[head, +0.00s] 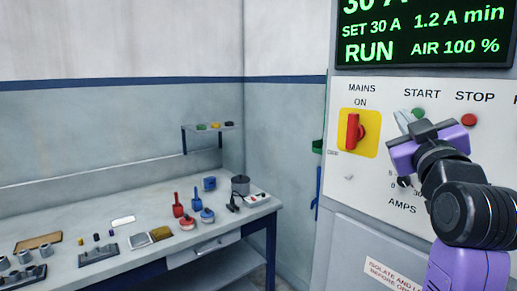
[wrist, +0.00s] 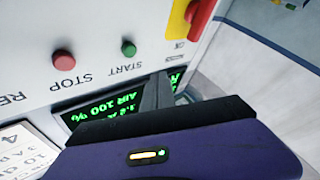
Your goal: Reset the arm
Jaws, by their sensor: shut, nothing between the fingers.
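My gripper (head: 404,121) is shut and empty in front of the control panel (head: 345,180), close to the green START button (head: 418,113). Its fingers also show in the wrist view (wrist: 158,92), pressed together. In the wrist view the green START button (wrist: 128,48) stands clear of the fingers. I cannot tell how far the fingertips are from the panel face. The red STOP button (head: 469,120) is to the right of START. The red MAINS switch (head: 353,131) sits upright on its yellow plate, under the word ON.
The display (head: 425,30) above the panel reads RUN, SET 30 A and AIR 100 %.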

